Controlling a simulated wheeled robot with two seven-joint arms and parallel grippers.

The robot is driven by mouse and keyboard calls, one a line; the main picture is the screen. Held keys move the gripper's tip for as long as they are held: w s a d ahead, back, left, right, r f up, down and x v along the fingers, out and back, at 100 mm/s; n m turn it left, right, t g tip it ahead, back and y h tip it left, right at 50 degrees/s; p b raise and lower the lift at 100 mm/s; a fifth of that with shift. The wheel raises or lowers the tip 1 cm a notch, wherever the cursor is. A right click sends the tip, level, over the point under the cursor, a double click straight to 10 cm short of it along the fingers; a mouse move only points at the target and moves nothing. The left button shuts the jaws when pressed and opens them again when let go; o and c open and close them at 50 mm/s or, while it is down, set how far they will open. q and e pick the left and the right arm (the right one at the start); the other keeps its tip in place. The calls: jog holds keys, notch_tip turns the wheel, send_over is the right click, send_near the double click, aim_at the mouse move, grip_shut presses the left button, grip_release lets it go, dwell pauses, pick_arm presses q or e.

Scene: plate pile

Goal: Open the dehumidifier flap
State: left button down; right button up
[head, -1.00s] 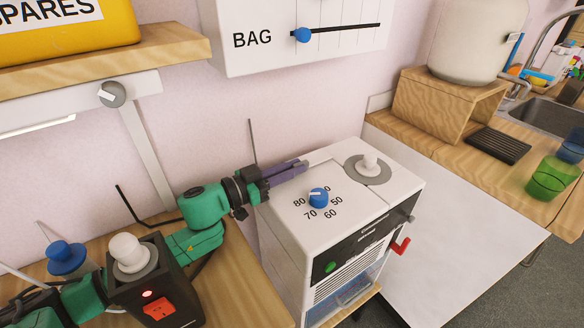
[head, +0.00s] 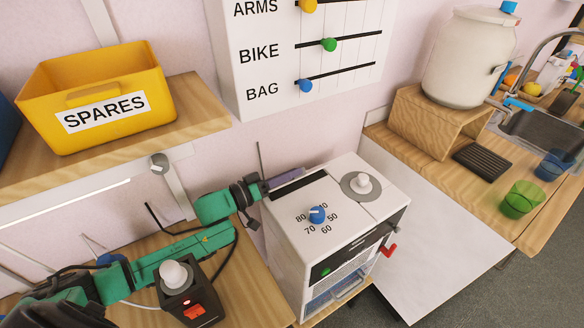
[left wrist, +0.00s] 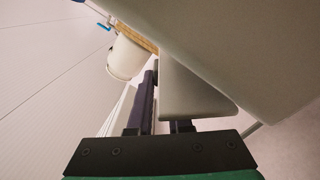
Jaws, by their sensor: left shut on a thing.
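The dehumidifier (head: 335,220) is the white box with a blue dial (head: 317,214) on its top. A dark slot (head: 308,181) shows along the top's back left edge. My left gripper (head: 288,180) lies along this slot, its purple finger beside it. In the left wrist view, my left gripper (left wrist: 165,100) is shut on a pale panel, seemingly the flap (left wrist: 190,95), with a purple finger on its left side. The other finger is mostly hidden behind the panel. The flap is hard to make out in the head view. My right gripper is out of view.
A grey round base with a white knob (head: 362,182) is on the dehumidifier's top. A black box with a red switch (head: 187,295) stands below my left arm. A shelf with a yellow bin (head: 95,95) is above left. A bare white surface (head: 430,240) lies right.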

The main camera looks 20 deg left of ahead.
pick_arm(q)
jog(key=shift+w+a+r+n+p, duration=0.2)
jog(key=shift+n+p, duration=0.2)
jog(key=shift+n, duration=0.25)
jog(key=shift+w+a+r+n+p, duration=0.1)
jog(key=shift+w+a+n+p, duration=0.2)
jog(key=shift+n, duration=0.35)
jog(key=shift+s, duration=0.1)
jog(key=shift+f, duration=0.1)
jog(key=c, duration=0.8)
grip_release()
jog(key=shift+c, duration=0.2)
jog(key=p+v, duration=0.2)
jog(key=v, duration=1.2)
jog(key=shift+s, duration=0.25)
jog(key=shift+a, duration=0.1)
